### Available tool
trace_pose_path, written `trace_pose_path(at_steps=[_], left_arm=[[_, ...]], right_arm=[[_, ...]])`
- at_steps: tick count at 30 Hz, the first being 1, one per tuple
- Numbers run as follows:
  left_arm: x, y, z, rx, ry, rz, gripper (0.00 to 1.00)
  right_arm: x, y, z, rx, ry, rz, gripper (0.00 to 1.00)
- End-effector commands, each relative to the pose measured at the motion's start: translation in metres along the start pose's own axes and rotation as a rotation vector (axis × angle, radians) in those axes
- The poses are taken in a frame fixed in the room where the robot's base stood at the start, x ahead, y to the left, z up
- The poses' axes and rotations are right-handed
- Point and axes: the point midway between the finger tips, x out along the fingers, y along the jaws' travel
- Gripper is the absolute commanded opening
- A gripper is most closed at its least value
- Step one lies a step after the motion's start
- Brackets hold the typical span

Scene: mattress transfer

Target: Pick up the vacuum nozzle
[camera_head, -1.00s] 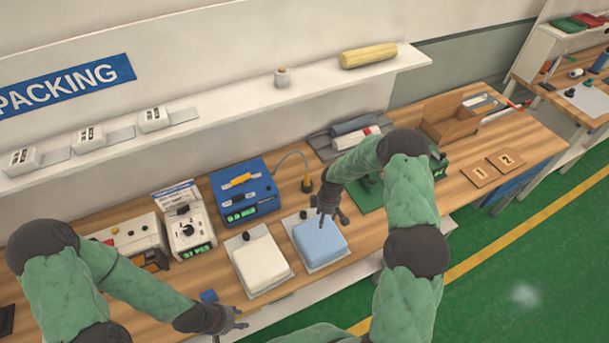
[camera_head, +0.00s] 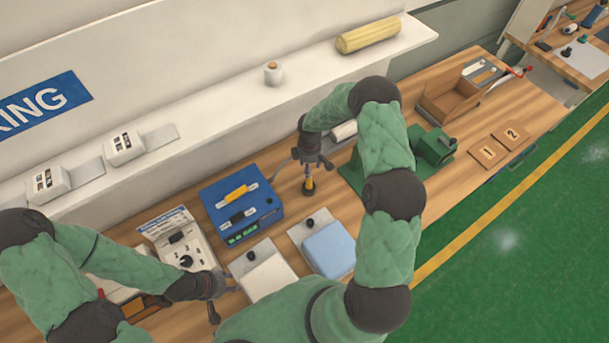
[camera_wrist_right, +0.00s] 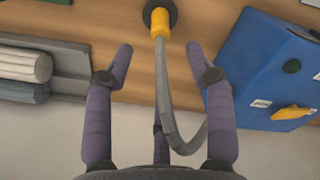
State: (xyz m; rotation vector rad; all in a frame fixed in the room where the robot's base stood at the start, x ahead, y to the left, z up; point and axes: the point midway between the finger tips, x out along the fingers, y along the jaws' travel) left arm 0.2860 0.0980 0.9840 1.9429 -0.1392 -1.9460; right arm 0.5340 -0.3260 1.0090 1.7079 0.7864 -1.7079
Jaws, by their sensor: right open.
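The vacuum nozzle (camera_head: 308,186) stands upright on the bench, with a yellow collar and a dark round base, right of the blue box. In the right wrist view the yellow collar (camera_wrist_right: 160,22) joins a grey hose that curves down between my fingers. My right gripper (camera_head: 312,162) is above the nozzle and partly hides its hose. In the right wrist view my right gripper (camera_wrist_right: 160,62) is open, with its fingers on either side of the hose and the collar beyond the tips. My left gripper (camera_head: 226,294) is open and empty near the bench's front, left of the white pad.
The blue box (camera_head: 240,208) stands left of the nozzle. A white pad (camera_head: 267,276) and a light-blue pad (camera_head: 330,249) lie in front. A green fixture (camera_head: 430,146) is to the right. The white shelf (camera_head: 220,103) runs behind; grey rolls (camera_wrist_right: 22,70) lie nearby.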

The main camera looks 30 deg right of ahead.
Motion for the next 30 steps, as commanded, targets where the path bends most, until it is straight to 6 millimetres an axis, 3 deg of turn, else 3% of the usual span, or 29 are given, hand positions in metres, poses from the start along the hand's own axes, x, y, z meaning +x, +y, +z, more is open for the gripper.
trace_pose_path(at_steps=[9,17,25,30], left_arm=[[0.024,-0.009,-0.001,0.000,0.000,0.000,0.40],[0.028,-0.010,-0.002,0.000,0.001,0.000,0.40],[0.041,-0.015,-0.002,0.000,0.001,0.000,0.40],[0.042,-0.015,-0.002,0.000,0.001,0.000,0.40]], right_arm=[[0.048,-0.001,0.000,0.000,-0.001,-0.002,0.55],[0.062,-0.001,0.001,0.000,0.000,-0.002,0.55],[0.100,-0.002,0.002,0.001,-0.001,-0.002,0.55],[0.105,0.000,0.002,0.000,0.001,0.001,0.55]])
